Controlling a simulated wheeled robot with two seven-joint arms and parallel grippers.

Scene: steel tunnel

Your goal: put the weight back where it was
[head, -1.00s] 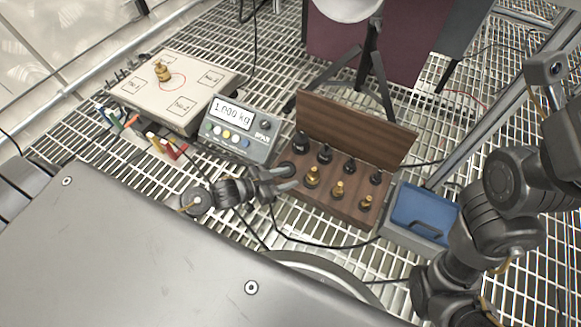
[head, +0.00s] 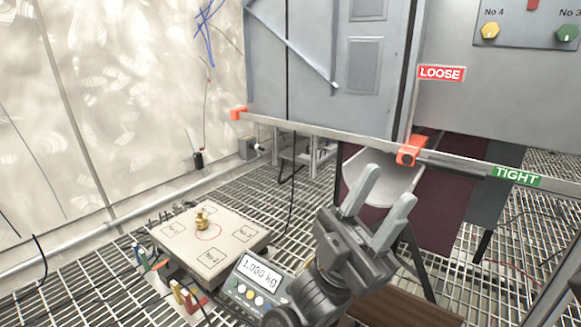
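A small brass weight (head: 202,219) stands upright on the pale weighing plate (head: 180,246), next to a red circle and among printed numbered squares. The display box (head: 254,284) in front of the plate reads 1.000 kg. My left gripper (head: 388,184) is raised at the middle right, fingers pointing up, apart and empty, well away from the weight. The brown wooden weight box (head: 405,306) shows only in part at the bottom edge, partly behind my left arm; its slots and other weights are out of view. My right gripper is out of view.
A rail (head: 330,138) with orange clamps crosses behind my gripper, below a grey cabinet (head: 335,60). Space above the plate is clear.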

